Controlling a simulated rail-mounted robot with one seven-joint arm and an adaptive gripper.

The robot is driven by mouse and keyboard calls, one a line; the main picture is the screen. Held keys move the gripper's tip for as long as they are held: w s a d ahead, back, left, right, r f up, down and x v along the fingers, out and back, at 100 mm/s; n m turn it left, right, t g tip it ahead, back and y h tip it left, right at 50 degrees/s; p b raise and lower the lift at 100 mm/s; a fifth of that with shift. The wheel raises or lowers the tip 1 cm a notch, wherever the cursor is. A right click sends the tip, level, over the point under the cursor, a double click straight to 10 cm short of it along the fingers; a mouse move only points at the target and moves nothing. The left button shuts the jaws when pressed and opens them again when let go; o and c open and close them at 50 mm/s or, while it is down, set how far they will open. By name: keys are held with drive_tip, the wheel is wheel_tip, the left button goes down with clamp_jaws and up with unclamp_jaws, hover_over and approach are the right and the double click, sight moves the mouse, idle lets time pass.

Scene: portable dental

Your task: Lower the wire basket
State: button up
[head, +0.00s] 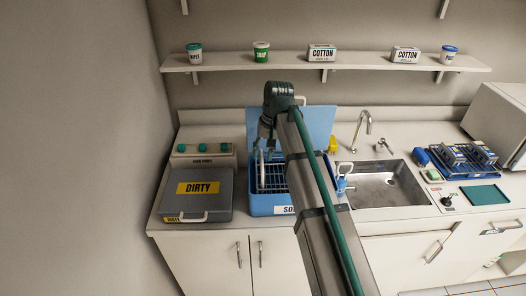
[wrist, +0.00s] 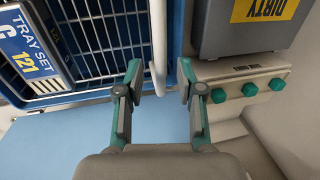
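The wire basket (head: 272,178) is in the blue soak tub (head: 262,206), whose label is partly hidden by my arm. In the wrist view the basket's wire bars (wrist: 95,35) fill the upper left. A pale upright handle bar (wrist: 157,40) comes down between the fingertips of my gripper (wrist: 160,80). The fingers stand apart, with a visible gap on both sides of the bar. In the head view my gripper (head: 268,145) is above the tub, partly hidden by my wrist. How deep the basket sits is unclear.
The tub's light blue lid (head: 320,122) stands open behind it. The grey DIRTY box (head: 198,208) and a unit with teal knobs (head: 203,150) are to the left. The sink (head: 385,188) and a blue rack (head: 462,160) are to the right. A shelf (head: 325,66) runs above. A TRAY SET label (wrist: 35,48) shows beside the basket bars.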

drive_tip(key=shift+f, duration=0.35)
clamp_jaws()
